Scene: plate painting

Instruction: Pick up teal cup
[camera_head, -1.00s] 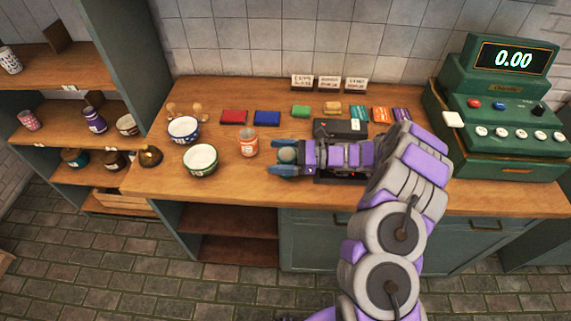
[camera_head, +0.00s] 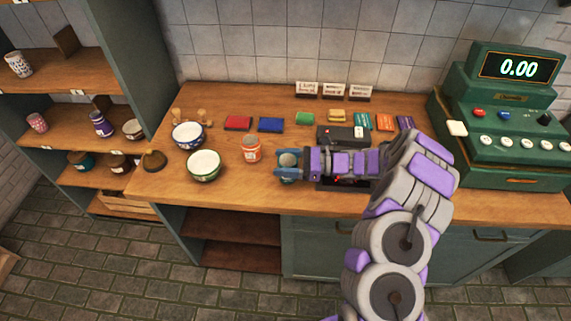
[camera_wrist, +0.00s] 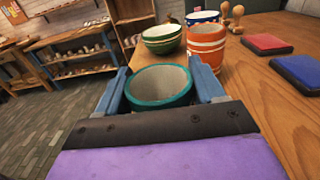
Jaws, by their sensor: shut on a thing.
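The teal cup (camera_wrist: 160,88) sits between the two blue fingers of my gripper (camera_wrist: 162,84) in the wrist view, its teal rim and grey inside facing the camera. My gripper is shut on it, one finger on each side. In the head view the cup (camera_head: 288,160) shows only partly, between the fingers of my gripper (camera_head: 287,167) over the front part of the wooden counter. Its base is hidden, so I cannot tell whether it touches the counter.
An orange cup (camera_head: 252,150) stands just left of my gripper. A green bowl (camera_head: 204,166) and a blue-and-white bowl (camera_head: 188,135) are further left. Red (camera_head: 238,123) and blue (camera_head: 270,125) pads lie behind. A green cash register (camera_head: 500,130) stands right. Shelves (camera_head: 60,75) hold other cups.

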